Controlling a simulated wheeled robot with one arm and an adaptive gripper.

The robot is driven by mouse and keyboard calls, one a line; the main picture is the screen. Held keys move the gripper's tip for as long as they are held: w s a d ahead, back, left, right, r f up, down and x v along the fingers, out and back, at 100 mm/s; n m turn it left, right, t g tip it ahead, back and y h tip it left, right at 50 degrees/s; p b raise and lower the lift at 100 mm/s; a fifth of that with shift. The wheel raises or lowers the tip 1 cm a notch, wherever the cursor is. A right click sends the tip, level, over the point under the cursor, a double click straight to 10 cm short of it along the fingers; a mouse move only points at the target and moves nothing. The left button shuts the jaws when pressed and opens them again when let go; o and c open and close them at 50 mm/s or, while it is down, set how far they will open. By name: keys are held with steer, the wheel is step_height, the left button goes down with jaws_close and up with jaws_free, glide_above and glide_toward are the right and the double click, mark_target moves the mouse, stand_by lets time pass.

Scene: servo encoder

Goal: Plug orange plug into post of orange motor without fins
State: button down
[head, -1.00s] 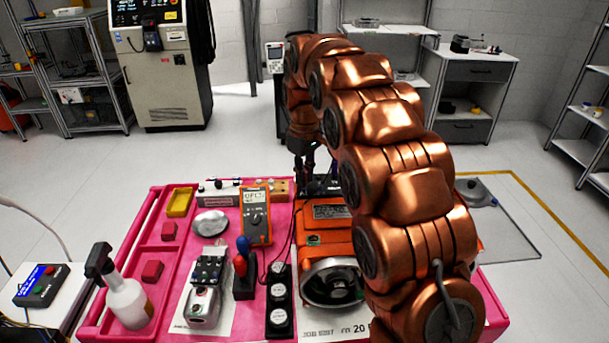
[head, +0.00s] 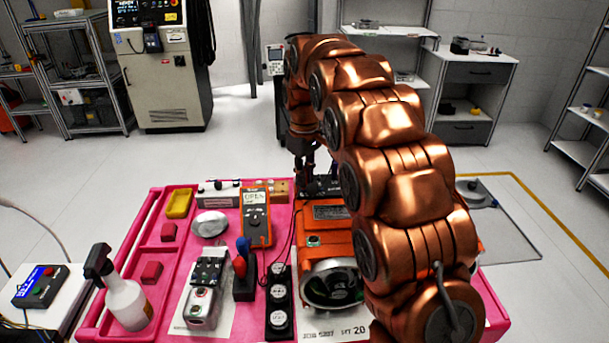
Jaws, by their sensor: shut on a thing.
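An orange motor (head: 335,243) with a round metal front stands on the right half of the pink cart, partly hidden by my copper arm. A small green-marked fitting (head: 313,240) shows on its upper left; I cannot tell whether it is the post. More orange shows right of my arm, mostly hidden. My gripper (head: 304,182) hangs beyond the orange motor, near the cart's far edge. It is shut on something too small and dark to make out. I cannot pick out the orange plug.
On the pink cart (head: 100,310) left of the motor stand a multimeter (head: 256,218), a joystick-like block (head: 243,275), a black strip with round dials (head: 279,303) and a grey device (head: 205,292). A spray bottle (head: 125,300) stands at front left. My arm covers the cart's right side.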

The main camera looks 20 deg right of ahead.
steer(key=shift+f, duration=0.15)
steer(key=c, duration=1.1)
jaws_free()
steer(key=shift+o, duration=0.2)
steer(key=shift+r+p, duration=0.95)
steer(key=shift+r, duration=2.5)
